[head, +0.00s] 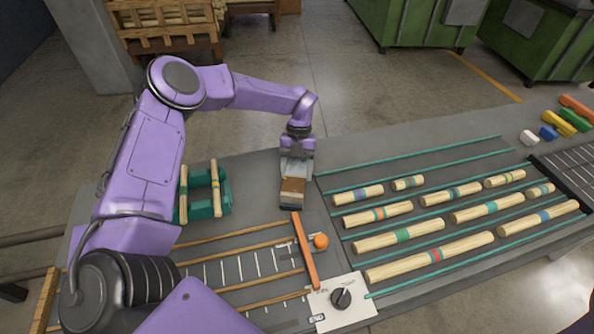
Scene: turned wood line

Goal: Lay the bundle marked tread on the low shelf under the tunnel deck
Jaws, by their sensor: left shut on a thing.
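I cannot make out a tunnel deck or a low shelf. My right gripper is not in view.
A green cradle (222,206) holds two banded rods left of the gripper. Coloured blocks (575,119) and a dark grid tray are at right.

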